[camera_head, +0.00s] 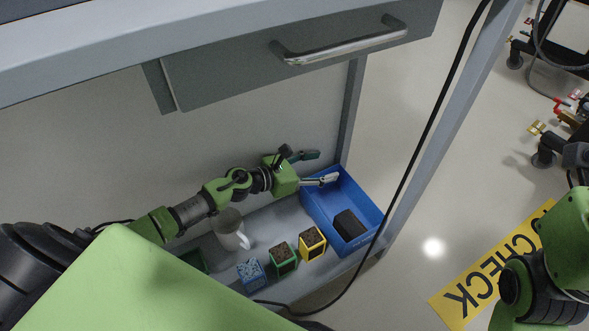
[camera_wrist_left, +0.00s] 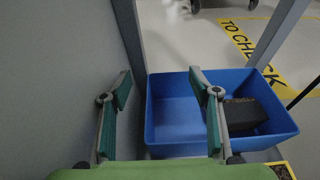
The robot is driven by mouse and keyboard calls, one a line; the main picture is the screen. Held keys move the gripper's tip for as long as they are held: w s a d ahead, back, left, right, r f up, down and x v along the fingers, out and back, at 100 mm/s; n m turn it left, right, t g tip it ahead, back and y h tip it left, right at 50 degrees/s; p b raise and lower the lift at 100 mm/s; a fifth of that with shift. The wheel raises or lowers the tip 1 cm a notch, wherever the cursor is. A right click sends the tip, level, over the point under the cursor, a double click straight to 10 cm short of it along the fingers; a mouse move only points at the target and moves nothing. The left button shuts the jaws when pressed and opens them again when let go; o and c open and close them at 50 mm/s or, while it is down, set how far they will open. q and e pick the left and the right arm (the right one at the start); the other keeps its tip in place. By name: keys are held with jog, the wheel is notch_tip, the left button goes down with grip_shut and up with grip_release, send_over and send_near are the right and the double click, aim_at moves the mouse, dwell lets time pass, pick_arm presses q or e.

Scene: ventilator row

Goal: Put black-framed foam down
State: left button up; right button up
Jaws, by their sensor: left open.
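The black-framed foam (camera_head: 350,225) lies in the blue bin (camera_head: 375,211), near the bin's front wall. In the left wrist view the foam is a dark block (camera_wrist_left: 245,115) at the right side of the bin (camera_wrist_left: 282,120). My left gripper (camera_head: 322,166) is open and empty over the bin's back left corner, apart from the foam. In the left wrist view its two fingers (camera_wrist_left: 160,88) are spread, with the right finger in front of the bin and left of the foam. My right gripper is not visible; only part of that arm shows at the right edge.
A yellow-framed foam (camera_head: 313,244), a green-framed foam (camera_head: 284,259) and a blue-framed foam (camera_head: 251,274) stand on the shelf left of the bin. A white mug (camera_head: 231,234) stands behind them. A drawer (camera_head: 300,70) is above. A black cable hangs in front of the bin.

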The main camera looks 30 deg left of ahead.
pick_arm(q)
jog(key=p+v, duration=0.2)
jog(key=v, duration=1)
jog(key=shift+f, duration=0.2)
